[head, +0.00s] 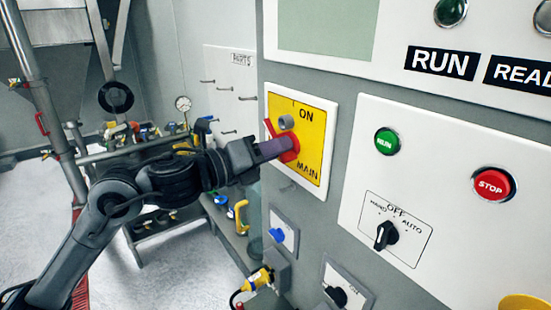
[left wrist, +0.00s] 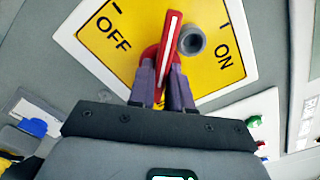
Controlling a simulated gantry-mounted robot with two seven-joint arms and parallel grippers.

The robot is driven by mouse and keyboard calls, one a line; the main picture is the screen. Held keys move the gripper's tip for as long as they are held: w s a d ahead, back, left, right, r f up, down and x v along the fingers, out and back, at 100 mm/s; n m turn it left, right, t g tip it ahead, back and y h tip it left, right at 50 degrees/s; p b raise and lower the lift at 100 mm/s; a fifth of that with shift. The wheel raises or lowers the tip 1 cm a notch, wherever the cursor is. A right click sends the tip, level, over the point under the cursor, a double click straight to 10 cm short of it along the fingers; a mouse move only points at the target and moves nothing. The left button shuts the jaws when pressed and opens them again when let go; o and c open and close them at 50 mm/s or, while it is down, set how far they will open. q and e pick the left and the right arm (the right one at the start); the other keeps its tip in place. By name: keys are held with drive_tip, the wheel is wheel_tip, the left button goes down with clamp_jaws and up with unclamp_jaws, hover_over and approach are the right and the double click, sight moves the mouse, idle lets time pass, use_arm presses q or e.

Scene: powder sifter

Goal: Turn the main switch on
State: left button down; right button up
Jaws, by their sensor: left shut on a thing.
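The main switch is a yellow plate (head: 313,146) marked ON and MAIN on the grey cabinet. It also shows in the left wrist view (left wrist: 95,42), with OFF at the left and ON at the right. Its red handle (head: 269,128) has a white line, and in the left wrist view (left wrist: 172,32) the line points between the OFF and ON marks. A grey round stub (head: 286,121) stands beside the handle. My left gripper (head: 285,146) is shut on the red handle, one purple finger on each side. My right gripper is not in view.
Right of the switch is a white panel with a green RUN button (head: 387,141), a red STOP button (head: 492,184) and a black selector knob (head: 386,235). Below are a blue socket (head: 277,235) and a yellow plug (head: 258,279). A cluttered bench stands behind my arm.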

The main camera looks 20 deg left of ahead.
use_arm(q)
drive_tip(key=shift+m+b, duration=2.3)
drive_tip(key=shift+m, duration=2.1)
drive_tip(key=c, duration=1.4)
unclamp_jaws()
drive_tip(key=shift+m, duration=0.3)
drive_tip(key=shift+s+a, duration=0.1)
